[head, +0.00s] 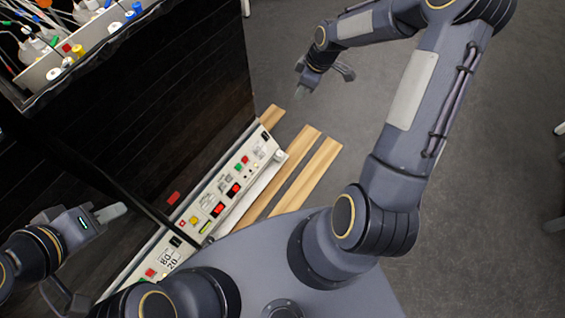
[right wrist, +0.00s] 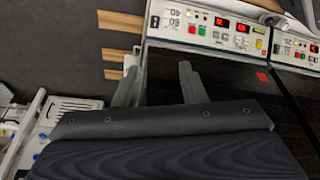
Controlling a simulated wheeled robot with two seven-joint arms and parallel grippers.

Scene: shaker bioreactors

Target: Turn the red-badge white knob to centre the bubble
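A shaker's long white control panel (head: 222,200) runs diagonally through the head view and also shows at the top of the right wrist view (right wrist: 196,30). A small white round part (head: 280,156), possibly a knob, sits at the panel's far end; I cannot make out a red badge on it. A red square (head: 173,198) lies on the dark face beside the panel. No bubble can be made out. My right gripper (head: 325,84) is open and empty, beyond the panel's far end; its fingers (right wrist: 160,85) stand apart in the right wrist view. My left gripper (head: 95,258) is open and empty, left of the panel.
Wooden slats (head: 308,177) lie on the floor beside the panel. A rack of bottles (head: 75,45) with coloured caps stands on top of the dark cabinet at upper left. Grey floor (head: 500,180) is open on the right. A second panel (right wrist: 298,48) adjoins in the right wrist view.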

